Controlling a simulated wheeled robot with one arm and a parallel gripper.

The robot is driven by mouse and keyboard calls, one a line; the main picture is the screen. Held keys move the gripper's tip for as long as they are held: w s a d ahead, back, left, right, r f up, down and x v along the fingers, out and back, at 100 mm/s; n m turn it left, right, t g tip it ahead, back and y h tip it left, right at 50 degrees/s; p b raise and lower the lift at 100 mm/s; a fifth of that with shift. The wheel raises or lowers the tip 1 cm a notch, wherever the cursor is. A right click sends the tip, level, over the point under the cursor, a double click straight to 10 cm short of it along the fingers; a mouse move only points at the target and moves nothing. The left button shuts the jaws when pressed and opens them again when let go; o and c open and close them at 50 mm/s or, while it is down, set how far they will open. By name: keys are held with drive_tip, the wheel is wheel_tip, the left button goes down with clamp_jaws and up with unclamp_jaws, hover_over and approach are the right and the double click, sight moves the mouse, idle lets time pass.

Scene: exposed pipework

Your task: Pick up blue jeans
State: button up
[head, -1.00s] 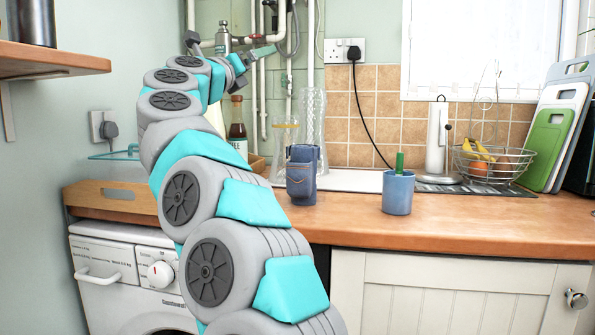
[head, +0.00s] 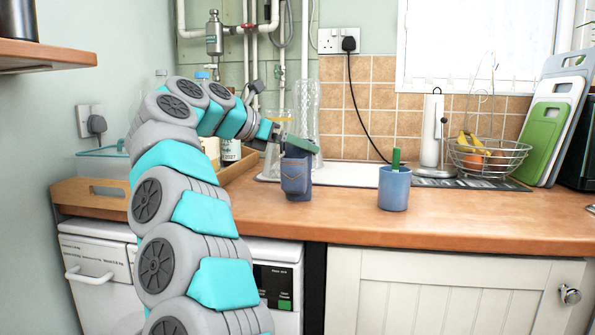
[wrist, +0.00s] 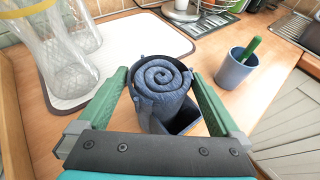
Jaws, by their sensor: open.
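The blue jeans (head: 297,178) stand upright on the wooden counter as a rolled bundle with a pocket on the side. In the wrist view the jeans (wrist: 162,78) show a spiral roll on top, with an open dark blue fold at the near side. My gripper (head: 300,144) is at the top of the jeans. In the wrist view my gripper (wrist: 159,78) is open, with one green finger to the left of the roll and one to the right. No clear grip on the jeans shows. The lower part of the jeans is hidden in the wrist view.
A blue cup (head: 394,188) with a green item stands to the right on the counter. Clear glass vessels (wrist: 52,50) stand on a white tray (wrist: 135,45) close to the left. A wooden tray (head: 95,193) is at the left. The counter's front right is clear.

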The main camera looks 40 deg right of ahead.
drive_tip(key=x, duration=0.3)
drive_tip(key=shift+d, duration=0.45)
drive_tip(key=shift+r, duration=0.1)
drive_tip(key=shift+c, duration=0.2)
clamp_jaws()
